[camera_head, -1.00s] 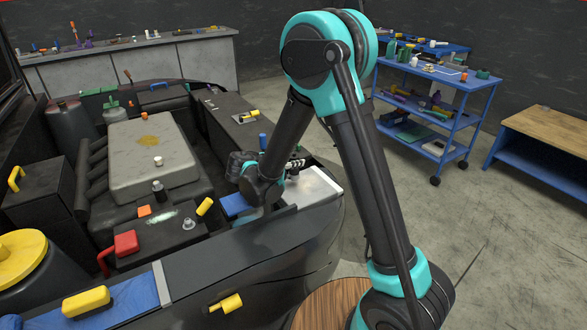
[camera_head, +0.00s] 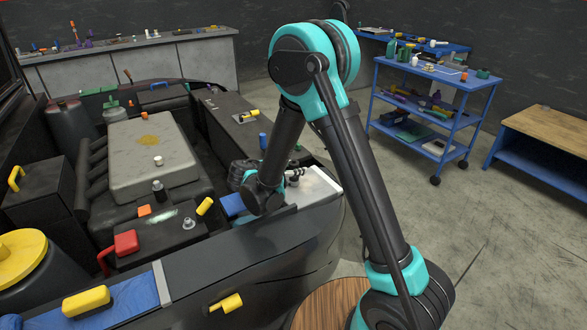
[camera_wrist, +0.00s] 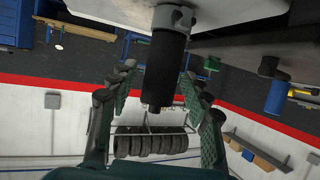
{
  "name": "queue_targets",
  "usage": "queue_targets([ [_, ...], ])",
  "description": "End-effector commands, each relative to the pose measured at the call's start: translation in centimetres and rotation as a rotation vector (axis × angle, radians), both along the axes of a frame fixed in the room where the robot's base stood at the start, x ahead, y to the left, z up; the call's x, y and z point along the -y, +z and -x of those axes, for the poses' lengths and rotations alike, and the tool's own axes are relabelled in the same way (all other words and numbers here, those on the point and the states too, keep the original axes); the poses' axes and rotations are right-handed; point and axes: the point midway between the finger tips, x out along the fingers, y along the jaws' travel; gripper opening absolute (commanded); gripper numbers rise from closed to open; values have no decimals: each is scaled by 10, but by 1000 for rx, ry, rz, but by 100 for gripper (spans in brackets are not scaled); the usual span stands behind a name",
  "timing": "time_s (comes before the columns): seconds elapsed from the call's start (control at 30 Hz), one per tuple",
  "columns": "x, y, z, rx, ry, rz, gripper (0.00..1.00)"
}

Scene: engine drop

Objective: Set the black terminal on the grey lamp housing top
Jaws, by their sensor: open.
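The black terminal (camera_wrist: 164,68), a dark cylinder with a grey end piece, is between my gripper's fingers in the wrist view. Its grey end meets the pale grey lamp housing top (camera_wrist: 215,14), and it looks upright on it. My gripper (camera_wrist: 158,80) is open, one finger on each side of the terminal, with visible gaps. In the head view the lamp housing (camera_head: 318,187) is the light grey box at the front right corner of the engine bay. My gripper (camera_head: 296,174) is low over its left part; the terminal is too small and covered to make out there.
A blue cylinder (camera_head: 262,140) stands behind my wrist; it also shows in the wrist view (camera_wrist: 277,97). A battery (camera_head: 160,222) with small parts on it lies to the left. The dark front body edge (camera_head: 240,245) runs before the bay. Open floor lies right.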

Motion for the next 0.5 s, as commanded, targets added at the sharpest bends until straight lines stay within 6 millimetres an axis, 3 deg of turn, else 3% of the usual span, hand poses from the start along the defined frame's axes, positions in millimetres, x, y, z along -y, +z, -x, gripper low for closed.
queue_targets([
  [0.17, -5, 5, 6, 0, 2, 0, 49],
  [0.5, -43, 30, 54, 0, 4, 0, 49],
])
